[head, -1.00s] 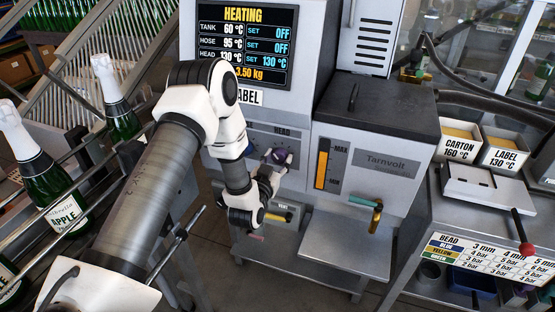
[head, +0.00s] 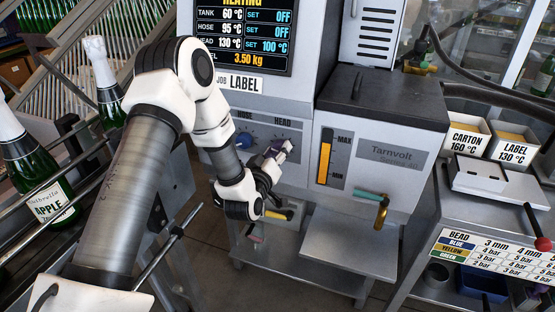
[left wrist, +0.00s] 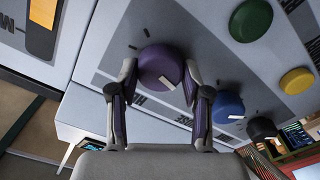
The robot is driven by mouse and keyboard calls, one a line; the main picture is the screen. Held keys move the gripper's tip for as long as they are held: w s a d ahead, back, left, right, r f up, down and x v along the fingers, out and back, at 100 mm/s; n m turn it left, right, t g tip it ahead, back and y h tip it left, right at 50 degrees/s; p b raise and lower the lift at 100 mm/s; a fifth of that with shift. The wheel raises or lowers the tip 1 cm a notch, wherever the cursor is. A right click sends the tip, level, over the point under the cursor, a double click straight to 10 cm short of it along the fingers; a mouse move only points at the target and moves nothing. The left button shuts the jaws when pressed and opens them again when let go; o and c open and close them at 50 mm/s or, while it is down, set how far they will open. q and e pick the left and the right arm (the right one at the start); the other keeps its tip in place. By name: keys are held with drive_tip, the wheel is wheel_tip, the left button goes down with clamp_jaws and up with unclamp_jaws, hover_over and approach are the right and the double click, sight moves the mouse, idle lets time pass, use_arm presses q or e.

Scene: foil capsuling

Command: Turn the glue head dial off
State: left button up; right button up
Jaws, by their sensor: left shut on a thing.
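The glue head dial (left wrist: 162,62) is a purple knob with a white pointer mark, on the grey panel. In the left wrist view, my left gripper (left wrist: 160,82) has one finger on each side of it and is shut on it. In the head view, my left gripper (head: 284,150) is at the panel under the HEAD label and mostly hides the dial. The display (head: 243,38) reads tank set OFF, hose set OFF, head 130 °C with set 100 °C. My right gripper is not in view.
The blue hose dial (head: 243,140) sits just left of my gripper. The wrist view also shows a green dial (left wrist: 250,20), a yellow dial (left wrist: 297,80) and a black knob (left wrist: 262,128) nearby. A grey lidded tank (head: 382,100) stands to the right.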

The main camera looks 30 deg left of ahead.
use_arm(q)
drive_tip(key=n+b, duration=0.3)
drive_tip(key=n, duration=0.1)
drive_tip(key=n+b, duration=0.3)
drive_tip(key=shift+a+f+n+b, duration=0.1)
drive_tip(key=shift+f+n+b, duration=0.1)
drive_tip(key=shift+n+b, duration=0.15)
drive_tip(key=shift+r+n, duration=0.1)
drive_tip(key=shift+n, duration=0.15)
drive_tip(key=o, duration=1.2)
drive_tip(key=shift+c, duration=0.2)
drive_tip(key=shift+s, duration=0.1)
drive_tip(key=v, duration=0.7)
